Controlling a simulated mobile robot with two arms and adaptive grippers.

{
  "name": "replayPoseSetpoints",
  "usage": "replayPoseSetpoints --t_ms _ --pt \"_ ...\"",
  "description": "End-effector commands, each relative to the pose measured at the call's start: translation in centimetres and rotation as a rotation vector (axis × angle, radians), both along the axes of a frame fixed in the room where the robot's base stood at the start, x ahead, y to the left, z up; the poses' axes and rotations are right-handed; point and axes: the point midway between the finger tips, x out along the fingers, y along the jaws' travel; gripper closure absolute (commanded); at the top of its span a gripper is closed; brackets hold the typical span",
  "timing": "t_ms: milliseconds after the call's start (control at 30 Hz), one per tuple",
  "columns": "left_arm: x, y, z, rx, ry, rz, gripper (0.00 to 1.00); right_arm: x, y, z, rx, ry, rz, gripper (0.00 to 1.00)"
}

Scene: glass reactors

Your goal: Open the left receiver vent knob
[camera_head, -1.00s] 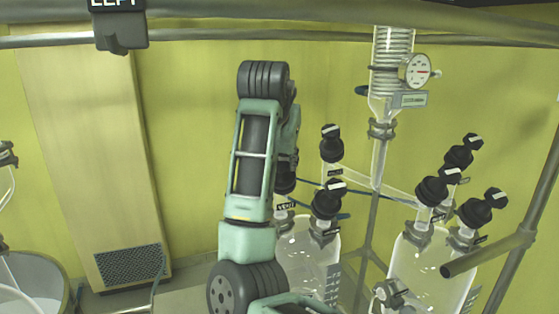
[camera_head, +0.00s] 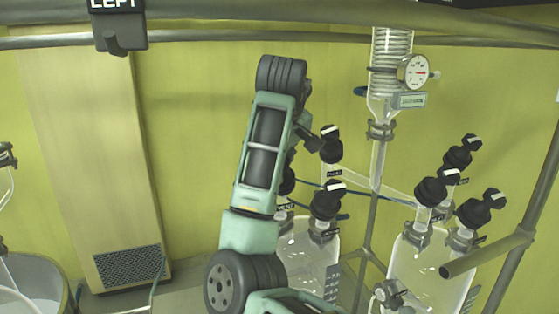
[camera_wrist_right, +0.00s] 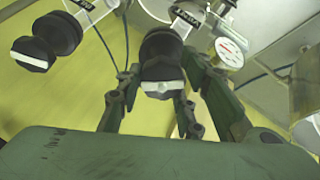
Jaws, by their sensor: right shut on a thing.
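The left receiver (camera_head: 308,250) is a clear glass vessel with several black, white-marked knobs on top. One black knob (camera_head: 287,182), above a label that seems to read VENT, is partly hidden behind my right arm. My right gripper (camera_head: 302,135) is at these knobs, its fingertips mostly hidden in the head view. In the right wrist view, the fingers of my right gripper (camera_wrist_right: 160,90) stand either side of a black knob (camera_wrist_right: 163,60) with a white bar, and are shut on it. The label beside it is hard to read. My left gripper is not in view.
Another black knob (camera_wrist_right: 45,45) is close beside the gripper in the wrist view. Two more knobs (camera_head: 331,145) (camera_head: 328,200) stand right of my arm. A second glass vessel (camera_head: 430,265), a gauge (camera_head: 414,71) and a metal rail (camera_head: 490,252) are further right.

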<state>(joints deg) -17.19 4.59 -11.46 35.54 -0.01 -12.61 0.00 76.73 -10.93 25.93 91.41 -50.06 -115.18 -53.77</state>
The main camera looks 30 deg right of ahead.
Motion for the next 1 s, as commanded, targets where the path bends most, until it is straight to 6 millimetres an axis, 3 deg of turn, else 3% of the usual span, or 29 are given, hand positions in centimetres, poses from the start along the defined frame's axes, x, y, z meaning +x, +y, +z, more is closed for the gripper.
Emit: replayPoseSetpoints --t_ms 1000 --pt "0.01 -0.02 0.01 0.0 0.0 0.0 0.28 0.52 0.08 0.27 -0.365 0.334 0.827 0.93"
